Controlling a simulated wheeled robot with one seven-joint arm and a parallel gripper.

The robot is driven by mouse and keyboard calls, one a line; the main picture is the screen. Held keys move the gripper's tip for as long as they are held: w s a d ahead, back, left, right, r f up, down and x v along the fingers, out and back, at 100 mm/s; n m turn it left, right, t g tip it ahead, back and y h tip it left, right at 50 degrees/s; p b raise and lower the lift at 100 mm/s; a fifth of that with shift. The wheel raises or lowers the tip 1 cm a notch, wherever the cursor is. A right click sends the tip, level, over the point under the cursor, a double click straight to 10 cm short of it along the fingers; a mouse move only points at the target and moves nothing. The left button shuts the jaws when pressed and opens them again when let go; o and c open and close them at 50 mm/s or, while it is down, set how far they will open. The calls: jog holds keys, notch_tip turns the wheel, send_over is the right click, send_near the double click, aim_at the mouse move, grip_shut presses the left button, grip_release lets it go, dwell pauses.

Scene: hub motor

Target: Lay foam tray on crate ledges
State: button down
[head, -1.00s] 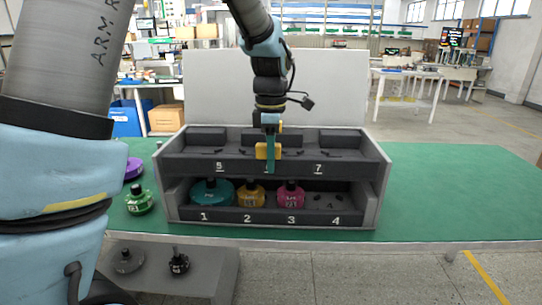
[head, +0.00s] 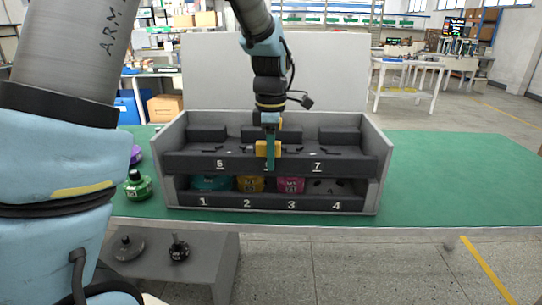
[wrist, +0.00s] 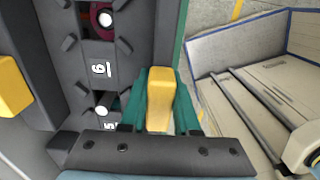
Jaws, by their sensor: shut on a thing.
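The foam tray (head: 220,165) is dark grey, with numbered front labels and several blocky pads. It spans the upper part of the grey crate (head: 376,165), between its side walls, above the bottom row. It looks about level; the ledges are hidden, so I cannot tell whether it touches them. My gripper (head: 270,152) has teal fingers and is shut on the tray's yellow front tab (head: 261,149). In the wrist view the yellow tab (wrist: 159,98) sits between both fingers (wrist: 160,100). A second yellow block (wrist: 12,86) shows at the left edge there.
Under the tray are teal (head: 209,183), yellow (head: 250,184) and pink (head: 290,185) parts at labels 1 to 3; place 4 shows no part. A green part (head: 138,187) and a purple one (head: 136,155) stand left of the crate. The green table (head: 450,180) is clear at right.

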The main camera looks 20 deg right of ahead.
jog(key=shift+f+b, duration=0.3)
jog(key=shift+f, duration=0.35)
jog(key=c, duration=0.6)
grip_release()
jog(key=shift+o, duration=0.2)
notch_tip(320, 180, up, 10)
jog(key=shift+r+b, duration=0.15)
jog(key=shift+b, duration=0.45)
jog(key=shift+r, duration=0.25)
